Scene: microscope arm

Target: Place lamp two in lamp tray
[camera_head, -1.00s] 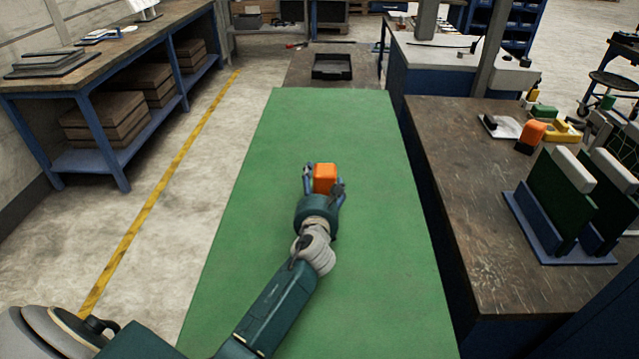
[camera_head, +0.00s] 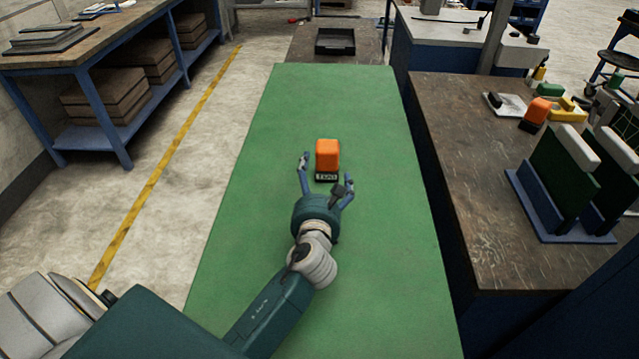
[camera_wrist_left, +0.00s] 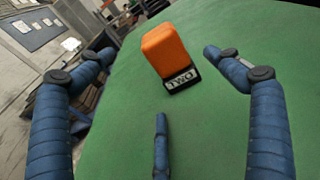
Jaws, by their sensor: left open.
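Lamp two is an orange block-shaped lamp (camera_head: 327,155) on a black base, standing upright on the green tabletop. Its base carries a label reading "TWO", clear in the left wrist view, where the lamp (camera_wrist_left: 168,50) stands beyond the fingers. My left gripper (camera_head: 325,177) is open just in front of the lamp, with nothing held. In the left wrist view its blue fingers (camera_wrist_left: 160,70) are spread to either side, apart from the lamp. A black tray (camera_head: 335,41), likely the lamp tray, lies empty on a brown surface past the green table's far end. My right gripper is not in view.
A brown bench (camera_head: 470,180) on the right holds another orange lamp (camera_head: 537,112) and upright green boards in a blue rack (camera_head: 545,205). A blue-framed shelf (camera_head: 110,110) stands left. The green table (camera_head: 270,200) is otherwise clear.

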